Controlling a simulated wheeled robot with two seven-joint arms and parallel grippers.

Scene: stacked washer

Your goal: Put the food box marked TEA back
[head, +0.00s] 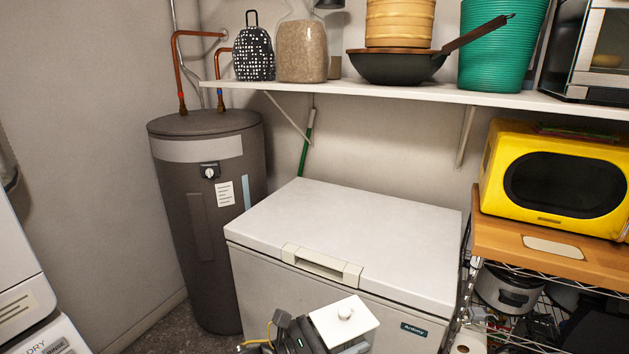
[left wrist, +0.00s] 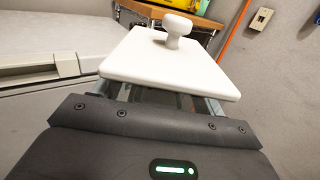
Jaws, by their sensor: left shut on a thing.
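A white square lid-like top with a round knob (head: 344,318) is at the bottom middle of the head view, in front of the chest freezer. It also shows in the left wrist view (left wrist: 165,68), covering the space between my fingers. No TEA mark is visible, and whatever lies under this top is hidden. My left gripper (head: 318,338) is shut on this white-topped thing; its fingers (left wrist: 168,100) show partly beneath the top's near edge. My right gripper is in neither view.
The white chest freezer (head: 350,235) has a clear, closed lid. A dark water heater (head: 205,255) stands left. Above, a wall shelf (head: 400,92) holds a patterned bag, a jar, a wok with a steamer and a green basket. A yellow microwave (head: 510,145) sits on a rack at right.

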